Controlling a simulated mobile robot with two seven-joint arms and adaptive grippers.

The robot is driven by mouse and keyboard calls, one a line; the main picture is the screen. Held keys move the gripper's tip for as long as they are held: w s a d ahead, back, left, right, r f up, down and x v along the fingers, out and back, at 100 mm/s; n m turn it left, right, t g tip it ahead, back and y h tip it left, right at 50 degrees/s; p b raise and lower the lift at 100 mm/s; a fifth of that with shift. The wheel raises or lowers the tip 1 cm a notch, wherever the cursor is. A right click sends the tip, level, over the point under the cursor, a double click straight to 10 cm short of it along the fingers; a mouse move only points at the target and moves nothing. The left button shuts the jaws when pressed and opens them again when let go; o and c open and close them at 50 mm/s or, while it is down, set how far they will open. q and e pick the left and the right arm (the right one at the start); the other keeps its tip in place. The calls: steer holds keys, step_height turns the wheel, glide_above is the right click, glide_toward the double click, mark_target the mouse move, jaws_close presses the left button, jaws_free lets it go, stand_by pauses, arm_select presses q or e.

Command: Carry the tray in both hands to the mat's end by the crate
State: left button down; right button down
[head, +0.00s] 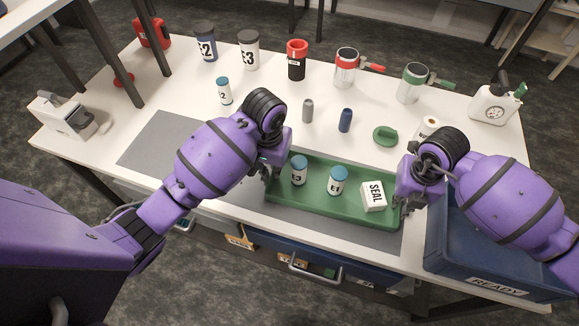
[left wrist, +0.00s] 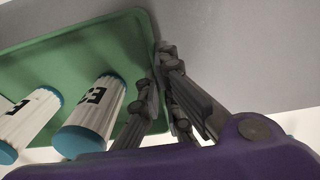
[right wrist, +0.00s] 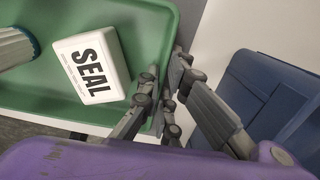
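The green tray (head: 320,207) is at the right part of the grey mat (head: 150,147), close to the blue crate. It holds a white vial with a blue cap marked E3 (head: 299,171), a similar vial marked E1 (head: 338,182) and a white SEAL box (head: 374,196). My left gripper (left wrist: 163,75) is closed around the tray's left rim, and my right gripper (right wrist: 174,80) around its right rim. The tray looks about level. I cannot tell whether it touches the mat or hangs just above it.
The blue READY crate (head: 437,255) stands just right of the tray, under my right arm. Behind the tray are a grey vial (head: 308,111), a dark blue vial (head: 345,120) and a green lid (head: 385,136). Jars line the back. The mat's left part is bare.

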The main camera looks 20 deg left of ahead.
arm_select(q)
steer(key=c, duration=2.4)
jaws_free()
steer(key=shift+f, duration=0.2)
steer(key=shift+c, duration=0.2)
arm_select(e)
steer(key=c, duration=2.4)
jaws_free()
steer(key=shift+s+f, duration=0.1)
steer(key=shift+f, duration=0.15)
steer(key=shift+c, duration=0.2)
arm_select(q)
steer(key=o, duration=0.5)
steer(key=shift+c, duration=0.2)
arm_select(e)
steer(key=o, duration=0.5)
steer(key=shift+c, duration=0.2)
arm_select(q)
steer(key=shift+r, duration=0.1)
arm_select(e)
steer(key=shift+r, duration=0.3)
arm_select(q)
step_height(320, 180, up, 12)
steer(key=shift+s, duration=0.35)
arm_select(e)
step_height(320, 180, up, 12)
steer(key=shift+s+f, duration=0.25)
steer(key=shift+s, duration=0.05)
